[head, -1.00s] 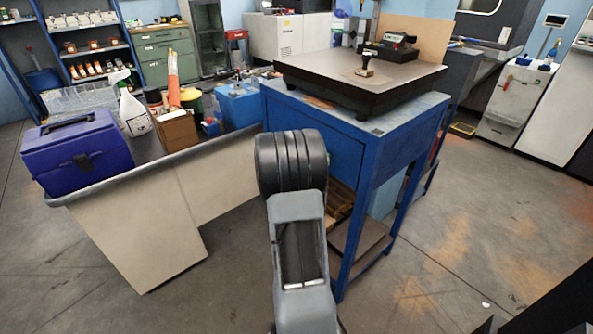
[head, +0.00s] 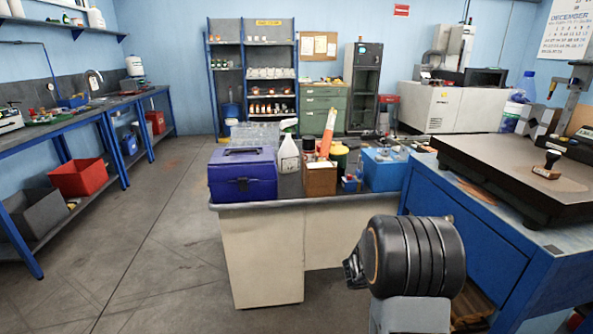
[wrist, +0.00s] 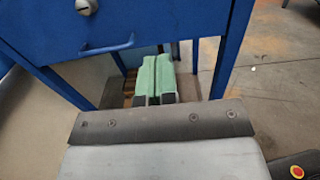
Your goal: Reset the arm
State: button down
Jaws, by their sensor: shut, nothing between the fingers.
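My gripper (wrist: 156,64) shows in the wrist view as two green-padded fingers side by side, closed with nothing between them. It points toward the lower part of the blue bench (wrist: 140,30), in front of its drawer and open legs. How far it is from the bench I cannot tell. In the head view my folded arm stands at the lower right, in front of the blue bench (head: 480,220). The fingers cannot be made out there.
A grey-topped desk (head: 260,265) stands ahead, carrying a purple toolbox (head: 242,177), a spray bottle (head: 289,155) and a wooden box (head: 320,180). A black surface plate (head: 490,165) with a stamp (head: 548,165) tops the blue bench. Floor at left is free.

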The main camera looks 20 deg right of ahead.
jog(key=s+a+f+m+g+y+p, duration=0.1)
jog(key=s+a+f+m+g+y, duration=0.25)
jog(key=s+f+m+y, duration=0.2)
jog(key=s+a+r+m+t+y+p, duration=0.1)
jog(key=a+r+m+y+p, duration=0.1)
jog(key=a+m, duration=0.15)
jog(key=a+r+m+t+y+p, duration=0.1)
jog(key=a+r+m+y+p, duration=0.1)
jog(key=a+y, duration=0.15)
jog(key=a+r+m+t+y+p, duration=0.5)
jog(key=a+r+p, duration=0.8)
jog(key=a+r, duration=0.7)
jog(key=r+t+y, duration=0.1)
jog(key=t+y, duration=0.1)
jog(key=t, duration=0.1)
jog(key=shift+w+a+r+p, duration=0.25)
jog(key=shift+w+r+p, duration=0.05)
jog(key=shift+p, duration=0.05)
